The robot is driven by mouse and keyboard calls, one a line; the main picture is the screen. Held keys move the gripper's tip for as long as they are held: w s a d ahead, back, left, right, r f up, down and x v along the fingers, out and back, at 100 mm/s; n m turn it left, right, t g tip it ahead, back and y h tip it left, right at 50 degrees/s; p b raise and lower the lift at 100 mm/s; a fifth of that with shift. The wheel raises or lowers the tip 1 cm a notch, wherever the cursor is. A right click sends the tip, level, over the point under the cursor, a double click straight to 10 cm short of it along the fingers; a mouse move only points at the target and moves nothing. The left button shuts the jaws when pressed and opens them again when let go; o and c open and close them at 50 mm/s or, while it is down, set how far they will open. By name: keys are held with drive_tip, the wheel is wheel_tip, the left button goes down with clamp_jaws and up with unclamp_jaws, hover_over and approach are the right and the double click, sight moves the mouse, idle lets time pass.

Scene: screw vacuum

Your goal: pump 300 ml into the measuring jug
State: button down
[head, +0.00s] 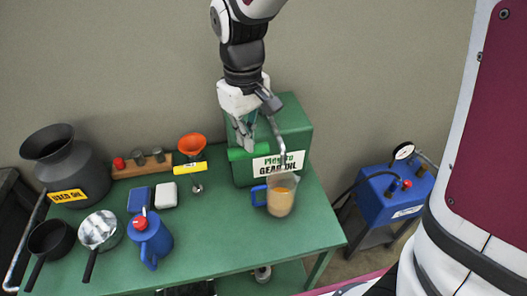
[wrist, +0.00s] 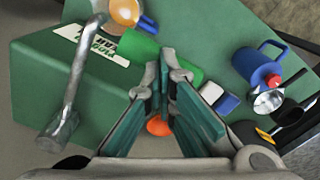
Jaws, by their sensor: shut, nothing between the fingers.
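The jug also shows in the wrist view (wrist: 124,12). A bright green cylindrical bar, the pump handle (head: 240,153), lies at the drum's left front. My gripper (head: 243,143) is shut and empty, just over this bar. In the wrist view my fingertips (wrist: 167,58) overlap the bar; contact is unclear.
Left on the table are a used oil can (head: 75,160), two pans, a blue can (head: 151,238), two small blocks and an orange funnel (head: 192,145). A blue pump unit (head: 393,195) stands right, off the table. The table's front middle is clear.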

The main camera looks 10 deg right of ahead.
wheel_tip(320, 180, up, 11)
drive_tip(key=p, duration=0.5)
idle(0.4)
drive_tip(key=shift+f, duration=0.15)
idle(0.6)
drive_tip(key=shift+f+b, duration=1.2)
drive_tip(key=shift+f, duration=4.4)
drive_tip(key=shift+f, duration=0.45)
